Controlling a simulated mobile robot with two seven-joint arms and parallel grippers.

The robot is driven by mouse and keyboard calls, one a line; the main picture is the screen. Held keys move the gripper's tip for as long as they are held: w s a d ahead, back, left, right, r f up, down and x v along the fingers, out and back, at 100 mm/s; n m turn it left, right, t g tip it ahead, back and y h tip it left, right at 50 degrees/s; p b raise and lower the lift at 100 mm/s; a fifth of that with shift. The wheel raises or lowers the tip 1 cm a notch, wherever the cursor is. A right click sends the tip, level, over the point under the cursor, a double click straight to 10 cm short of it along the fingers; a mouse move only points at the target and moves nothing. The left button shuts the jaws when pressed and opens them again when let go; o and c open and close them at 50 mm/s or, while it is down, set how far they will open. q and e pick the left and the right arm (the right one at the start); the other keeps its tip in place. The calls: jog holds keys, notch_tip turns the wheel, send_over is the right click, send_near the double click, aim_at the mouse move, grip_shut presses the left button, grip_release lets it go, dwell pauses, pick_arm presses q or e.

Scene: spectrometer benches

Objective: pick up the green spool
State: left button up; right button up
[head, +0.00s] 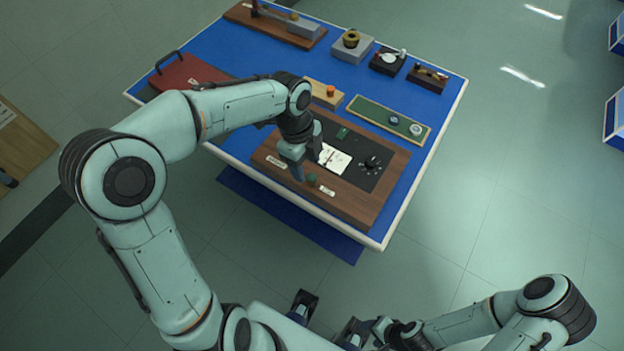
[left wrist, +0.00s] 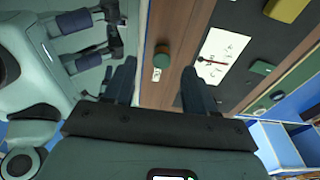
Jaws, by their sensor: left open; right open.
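The green spool (head: 312,179) is a small round green piece on the wooden board (head: 345,207), near its front edge. It also shows in the left wrist view, green on top with a brown side (left wrist: 161,60). My left gripper (head: 307,166) is open and empty above the board, close to the spool. In the left wrist view the spool lies ahead, between the two open fingers (left wrist: 158,76) as seen; no contact is visible. My right gripper (head: 328,318) is open and empty, low in front of the table, away from the board.
The board carries a black panel (head: 370,180) with a white card (head: 334,159), a dark knob (head: 373,163) and a small green block (head: 342,132). Behind are a green tray (head: 372,110), a wooden block with an orange piece (head: 330,91), and a red case (head: 188,74).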

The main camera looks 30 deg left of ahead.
aim_at(312, 176)
pick_arm(q)
jog(key=f, duration=0.2)
jog(key=d+f, duration=0.1)
jog(key=f, duration=0.2)
jog(key=shift+w+d+b, duration=0.1)
jog(key=shift+d+b, duration=0.05)
jog(key=shift+b, duration=0.15)
grip_shut()
jog(key=shift+r, duration=0.15)
